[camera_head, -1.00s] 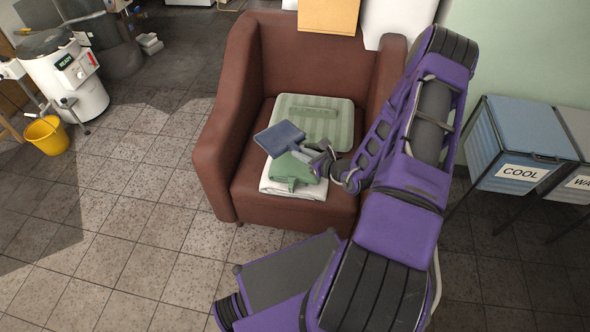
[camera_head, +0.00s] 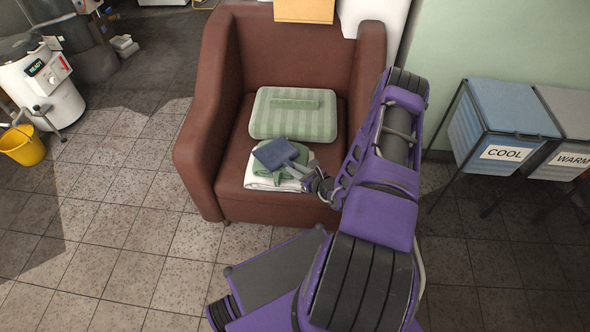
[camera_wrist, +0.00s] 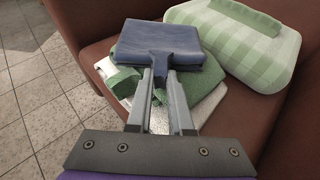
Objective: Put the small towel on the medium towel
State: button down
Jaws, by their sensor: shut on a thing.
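The small towel is dark blue (camera_head: 276,152) and my gripper (camera_head: 297,166) is shut on its near edge. In the wrist view the blue towel (camera_wrist: 160,45) sticks out flat beyond the fingertips (camera_wrist: 160,75). It is over a green towel (camera_head: 290,172), which seems to be the medium one. The green towel also shows below it in the wrist view (camera_wrist: 197,88). Under the green towel lies a white folded towel (camera_head: 258,178) on the chair seat. I cannot tell whether the blue towel touches the green one.
A brown armchair (camera_head: 195,150) holds the stack. A green striped case-like object (camera_head: 292,118) lies behind the stack on the seat. Bins labelled COOL (camera_head: 500,115) and WARM (camera_head: 565,125) stand at the right. A yellow bucket (camera_head: 22,146) stands at the far left.

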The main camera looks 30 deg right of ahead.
jog(key=shift+r, duration=0.1)
jog(key=c, duration=0.8)
grip_release()
jog(key=p+v, duration=0.1)
jog(key=v, duration=1.1)
jog(key=shift+r+p, duration=0.1)
jog(key=shift+p, duration=0.25)
